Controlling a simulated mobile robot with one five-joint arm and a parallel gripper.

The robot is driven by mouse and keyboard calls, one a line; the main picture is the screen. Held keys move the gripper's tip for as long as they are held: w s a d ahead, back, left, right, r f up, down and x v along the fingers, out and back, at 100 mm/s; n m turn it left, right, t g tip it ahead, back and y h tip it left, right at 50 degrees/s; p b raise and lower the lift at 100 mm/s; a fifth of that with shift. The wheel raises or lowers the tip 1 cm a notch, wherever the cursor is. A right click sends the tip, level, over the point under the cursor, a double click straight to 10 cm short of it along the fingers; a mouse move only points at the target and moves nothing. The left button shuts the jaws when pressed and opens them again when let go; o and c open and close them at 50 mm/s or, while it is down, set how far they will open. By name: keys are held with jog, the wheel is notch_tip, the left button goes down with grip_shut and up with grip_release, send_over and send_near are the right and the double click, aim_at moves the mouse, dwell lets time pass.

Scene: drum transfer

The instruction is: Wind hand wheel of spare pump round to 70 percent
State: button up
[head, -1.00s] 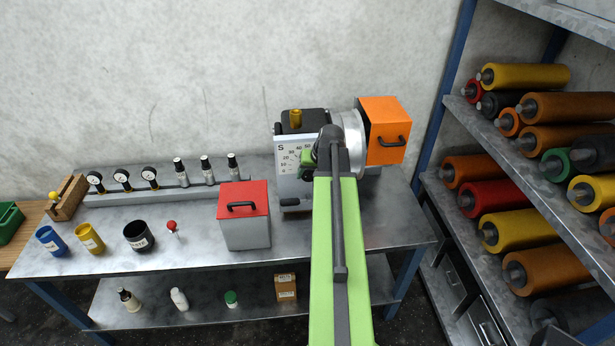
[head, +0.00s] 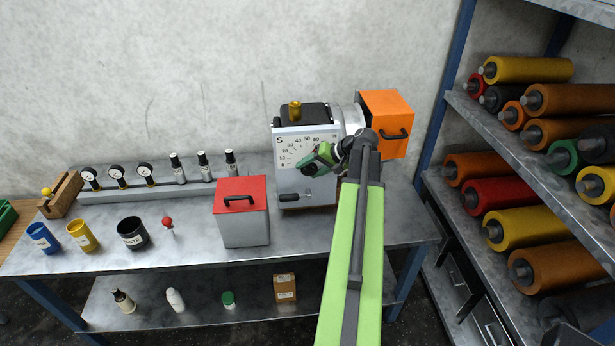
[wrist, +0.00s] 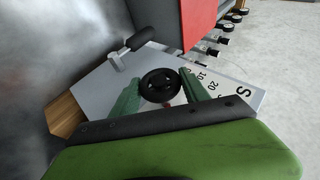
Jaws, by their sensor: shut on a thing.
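The spare pump (head: 290,185) is a pale grey box marked S, standing at the back right of the bench. Its front has a percent dial (head: 290,150), whose numbers show from 0 up to 60 in the head view; the pointer cannot be read. The black hand wheel (wrist: 160,85) shows in the wrist view between my gripper's (wrist: 160,92) two green fingers, which are shut on it. In the head view my gripper (head: 318,158) reaches the pump face from the right and mostly hides the wheel.
A black-handled lever (head: 296,197) sticks out low on the pump. An orange box (head: 388,108) is to the pump's right. A red-lidded box (head: 241,215) stands to its left. Cups (head: 131,233) and gauges (head: 117,172) are further left. A roller rack (head: 448,100) bounds the right.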

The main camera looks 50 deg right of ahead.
jog(key=shift+d+f+t+y+b, duration=0.15)
jog(key=shift+t+y+b, duration=0.3)
jog(key=shift+b, duration=0.4)
jog(key=shift+w+t, duration=0.1)
jog(key=shift+t, duration=0.15)
jog(key=shift+r+m, duration=0.25)
jog(key=shift+m, duration=0.05)
jog(key=o, duration=1.4)
jog(key=shift+f, duration=0.1)
jog(key=shift+c, duration=0.2)
jog(key=shift+b, duration=0.3)
